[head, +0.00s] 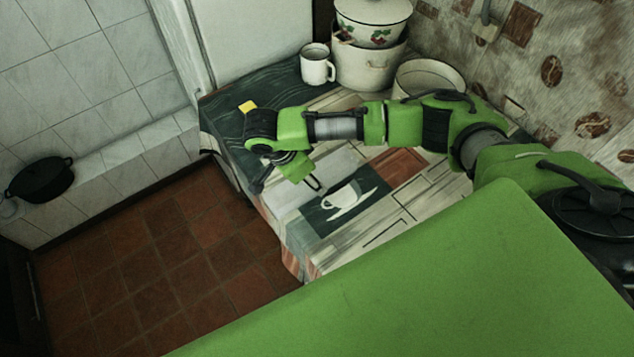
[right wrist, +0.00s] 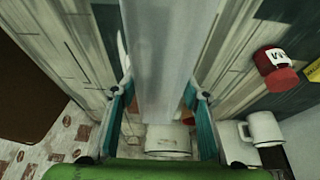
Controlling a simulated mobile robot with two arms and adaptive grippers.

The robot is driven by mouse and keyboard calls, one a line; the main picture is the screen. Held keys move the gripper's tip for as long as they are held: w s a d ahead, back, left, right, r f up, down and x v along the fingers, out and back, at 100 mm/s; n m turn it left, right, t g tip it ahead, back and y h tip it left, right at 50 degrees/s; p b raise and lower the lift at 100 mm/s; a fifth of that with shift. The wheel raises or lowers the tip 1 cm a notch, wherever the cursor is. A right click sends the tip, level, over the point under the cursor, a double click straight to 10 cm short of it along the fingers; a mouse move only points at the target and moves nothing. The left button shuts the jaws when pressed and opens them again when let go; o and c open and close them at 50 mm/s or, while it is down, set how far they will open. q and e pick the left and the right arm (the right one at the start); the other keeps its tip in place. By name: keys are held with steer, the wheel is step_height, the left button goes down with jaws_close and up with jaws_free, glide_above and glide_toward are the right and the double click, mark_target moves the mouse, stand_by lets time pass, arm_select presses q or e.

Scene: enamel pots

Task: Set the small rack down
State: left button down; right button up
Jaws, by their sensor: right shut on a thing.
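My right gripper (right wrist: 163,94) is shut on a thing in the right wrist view. A pale grey, smooth piece (right wrist: 165,50), which seems to be the small rack, runs between its teal-padded fingers; its full shape is not clear. In the head view my right arm reaches in from the right, and its gripper (head: 288,178) hangs over the near-left part of the table (head: 335,257). The rack cannot be made out clearly there, and I cannot tell whether it touches the table. My left gripper is not in view.
A white mug (head: 317,66), a stacked enamel pot (head: 366,68) and a wide pale pot (head: 429,78) stand at the table's back. A red tin (right wrist: 275,70) shows in the right wrist view. The table front by the cup picture (head: 343,202) is clear. A black pot (head: 40,180) sits left.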

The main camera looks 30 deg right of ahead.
mark_target(302, 188)
steer(key=shift+w+d+f, duration=0.25)
steer(key=shift+d+f, duration=0.2)
steer(key=shift+f, duration=0.15)
steer(key=shift+w+d+f, duration=0.25)
steer(key=shift+d+f, duration=0.15)
steer(key=shift+f, duration=0.2)
steer(key=x, duration=0.3)
steer(key=shift+w+a+f, duration=0.1)
steer(key=shift+a+f, duration=0.1)
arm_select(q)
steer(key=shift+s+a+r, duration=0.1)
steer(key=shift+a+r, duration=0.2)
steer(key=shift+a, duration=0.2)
arm_select(e)
steer(key=shift+f, duration=0.35)
steer(key=shift+f, duration=0.1)
steer(key=o, duration=1.2)
steer(key=v, duration=1.2)
steer(key=shift+a+b, duration=0.1)
steer(key=shift+b, duration=0.2)
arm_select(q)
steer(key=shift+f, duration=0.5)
